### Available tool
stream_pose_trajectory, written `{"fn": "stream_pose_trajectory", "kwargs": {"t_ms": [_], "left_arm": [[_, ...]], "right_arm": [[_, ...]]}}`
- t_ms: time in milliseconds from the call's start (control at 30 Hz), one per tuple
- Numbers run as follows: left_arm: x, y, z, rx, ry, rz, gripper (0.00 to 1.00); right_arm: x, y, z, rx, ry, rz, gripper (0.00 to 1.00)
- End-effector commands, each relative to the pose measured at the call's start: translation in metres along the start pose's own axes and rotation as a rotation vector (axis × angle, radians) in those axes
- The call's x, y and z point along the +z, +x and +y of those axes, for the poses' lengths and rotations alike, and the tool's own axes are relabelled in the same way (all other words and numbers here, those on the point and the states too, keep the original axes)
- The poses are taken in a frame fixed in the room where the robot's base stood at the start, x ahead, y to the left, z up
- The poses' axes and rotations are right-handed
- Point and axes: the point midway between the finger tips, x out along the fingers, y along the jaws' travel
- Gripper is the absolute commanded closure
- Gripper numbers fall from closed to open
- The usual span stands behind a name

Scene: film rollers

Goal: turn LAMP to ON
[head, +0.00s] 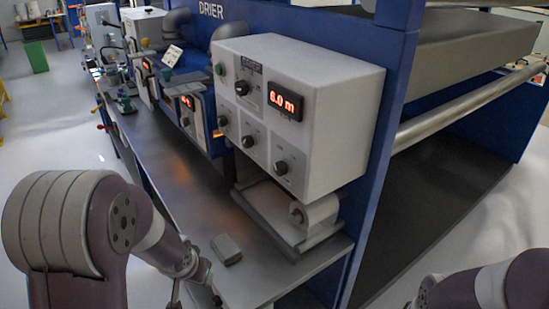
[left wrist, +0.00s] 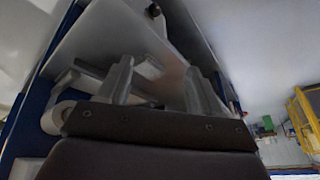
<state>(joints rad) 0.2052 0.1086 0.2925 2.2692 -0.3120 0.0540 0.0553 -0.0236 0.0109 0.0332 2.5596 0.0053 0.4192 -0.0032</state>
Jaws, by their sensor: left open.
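My left gripper (left wrist: 160,82) is open and empty in the left wrist view, apart from the box. In the head view its arm reaches low left of the box. My right gripper is outside the head view; only its arm shows.
A paper roll (head: 315,211) sits on a tray under the box. A small grey block (head: 226,248) lies on the metal bench (head: 185,190). A blue frame post (head: 385,140) rises right of the box. More instruments line the bench behind; its front strip is mostly clear.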

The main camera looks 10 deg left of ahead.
Motion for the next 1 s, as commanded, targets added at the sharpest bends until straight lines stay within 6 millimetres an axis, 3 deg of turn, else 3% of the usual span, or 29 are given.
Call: {"fn": "stream_pose_trajectory", "kwargs": {"t_ms": [100, 200, 333, 400, 533, 700, 833, 1000], "left_arm": [[-0.051, 0.005, -0.026, -0.009, 0.057, 0.184, 0.35], [-0.093, 0.007, -0.037, 0.013, 0.121, 0.364, 0.35], [-0.143, -0.004, -0.037, 0.103, 0.223, 0.629, 0.35], [-0.165, -0.018, -0.028, 0.191, 0.286, 0.781, 0.35], [-0.184, -0.056, 0.002, 0.423, 0.396, 1.042, 0.35], [-0.181, -0.092, 0.028, 0.637, 0.463, 1.197, 0.35], [-0.193, -0.095, 0.042, 0.661, 0.470, 1.209, 0.35], [-0.224, -0.087, 0.072, 0.660, 0.472, 1.209, 0.35]], "right_arm": [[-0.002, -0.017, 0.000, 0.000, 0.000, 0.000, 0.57], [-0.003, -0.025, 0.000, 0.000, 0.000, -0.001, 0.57], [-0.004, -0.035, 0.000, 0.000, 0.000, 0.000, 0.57], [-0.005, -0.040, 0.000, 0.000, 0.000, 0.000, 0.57], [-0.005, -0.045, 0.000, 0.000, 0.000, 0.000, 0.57], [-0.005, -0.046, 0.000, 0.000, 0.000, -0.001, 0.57], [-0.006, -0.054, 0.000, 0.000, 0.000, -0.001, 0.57], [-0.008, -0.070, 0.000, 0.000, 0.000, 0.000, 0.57]]}}
